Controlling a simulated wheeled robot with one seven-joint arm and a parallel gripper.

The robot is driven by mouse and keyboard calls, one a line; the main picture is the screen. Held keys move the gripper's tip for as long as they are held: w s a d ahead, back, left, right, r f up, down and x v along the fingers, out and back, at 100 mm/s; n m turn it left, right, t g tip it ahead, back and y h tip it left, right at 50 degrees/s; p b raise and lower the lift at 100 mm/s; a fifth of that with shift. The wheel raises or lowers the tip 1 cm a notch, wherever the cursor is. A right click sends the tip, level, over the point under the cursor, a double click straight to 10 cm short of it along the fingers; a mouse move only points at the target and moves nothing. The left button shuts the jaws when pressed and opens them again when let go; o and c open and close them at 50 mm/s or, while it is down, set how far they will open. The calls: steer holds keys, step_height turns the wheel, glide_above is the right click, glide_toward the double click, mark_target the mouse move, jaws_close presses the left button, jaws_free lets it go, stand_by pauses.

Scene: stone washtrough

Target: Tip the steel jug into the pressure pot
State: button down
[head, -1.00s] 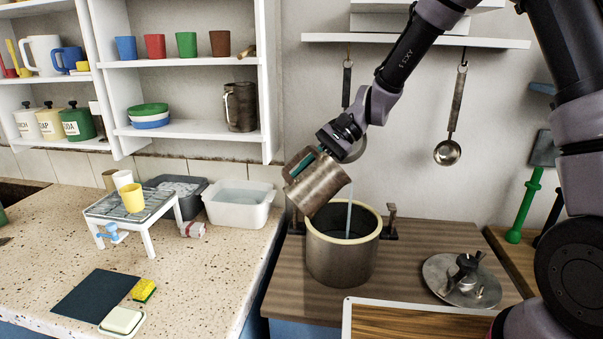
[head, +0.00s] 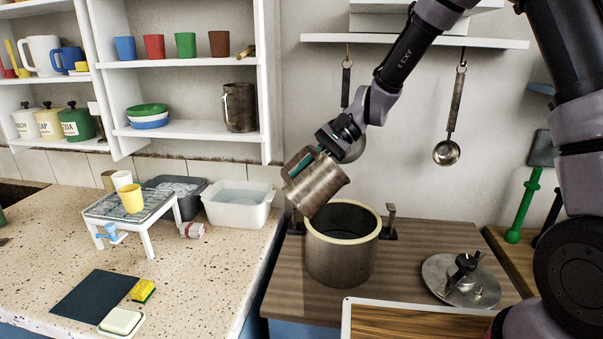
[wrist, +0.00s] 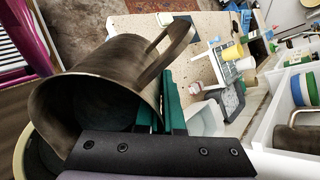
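The steel jug (head: 318,186) is tilted over the left rim of the pressure pot (head: 341,262), its mouth toward the pot's opening. No stream shows from its mouth. The pot is open at the top, with a pale rim, and stands on the brown wooden counter. My gripper (head: 318,154) is shut on the jug at its handle side. In the wrist view the jug (wrist: 100,85) fills the left, with its dark inside showing. The green fingers of my gripper (wrist: 172,112) are against it, and part of the pot's rim (wrist: 22,150) shows below.
The pot's lid (head: 461,280) lies on the counter to the right. A white basin (head: 238,207) stands left of the pot on the speckled worktop. A ladle (head: 447,150) hangs on the wall behind. A wood board (head: 430,322) is in front.

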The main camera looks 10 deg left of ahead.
steer(key=shift+w+d, duration=0.1)
steer(key=shift+d, duration=0.05)
stand_by(0.6)
steer(key=shift+s+a+h, duration=0.3)
steer(key=shift+a+h, duration=0.2)
steer(key=shift+s+a+f+t+h, duration=0.15)
steer(key=shift+a+f+t+h, duration=0.1)
steer(key=shift+t+h, duration=0.5)
steer(key=shift+a+h, duration=0.1)
steer(key=shift+h, duration=0.15)
